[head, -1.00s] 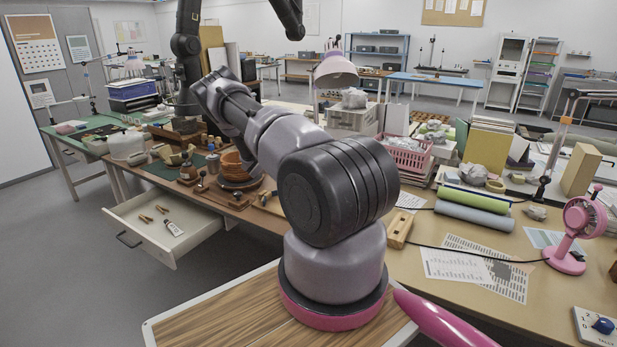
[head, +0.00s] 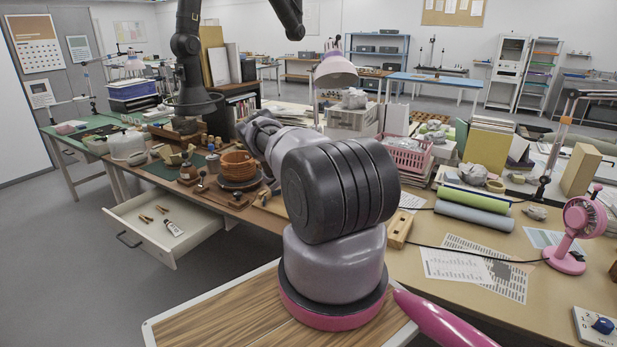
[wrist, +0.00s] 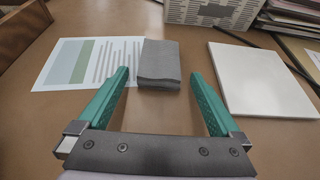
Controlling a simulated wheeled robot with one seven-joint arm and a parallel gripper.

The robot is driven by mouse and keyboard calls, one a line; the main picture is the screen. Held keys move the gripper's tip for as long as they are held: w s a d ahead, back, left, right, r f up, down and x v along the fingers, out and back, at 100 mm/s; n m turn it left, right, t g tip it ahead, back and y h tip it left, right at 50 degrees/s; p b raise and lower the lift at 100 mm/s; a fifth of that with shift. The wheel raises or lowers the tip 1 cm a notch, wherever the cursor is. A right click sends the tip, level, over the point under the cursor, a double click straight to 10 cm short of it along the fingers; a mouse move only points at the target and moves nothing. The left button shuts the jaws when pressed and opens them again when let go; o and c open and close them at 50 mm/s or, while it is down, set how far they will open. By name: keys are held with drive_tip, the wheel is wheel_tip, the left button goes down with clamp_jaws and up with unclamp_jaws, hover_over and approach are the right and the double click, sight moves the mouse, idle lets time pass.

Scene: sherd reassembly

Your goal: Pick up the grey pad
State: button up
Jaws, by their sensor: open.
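The grey pad (wrist: 159,64) lies flat on the brown bench in the wrist view, partly over the right end of a printed sheet. My gripper (wrist: 164,88) is open and empty, with its two green fingers spread. The pad is just beyond the fingertips, roughly centred between them, and I see no contact. In the head view my arm hides my gripper, and I cannot make out the pad there.
The printed sheet (wrist: 85,62) lies left of the pad and a white panel (wrist: 262,78) lies to the right. A pale perforated box (wrist: 212,12) stands behind. A wooden edge (wrist: 20,30) is at the upper left. Bare bench shows around the fingers.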

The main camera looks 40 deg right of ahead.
drive_tip(key=shift+w+d+f, duration=0.2)
drive_tip(key=shift+d, duration=0.25)
drive_tip(key=shift+r, duration=0.1)
drive_tip(key=c, duration=1.4)
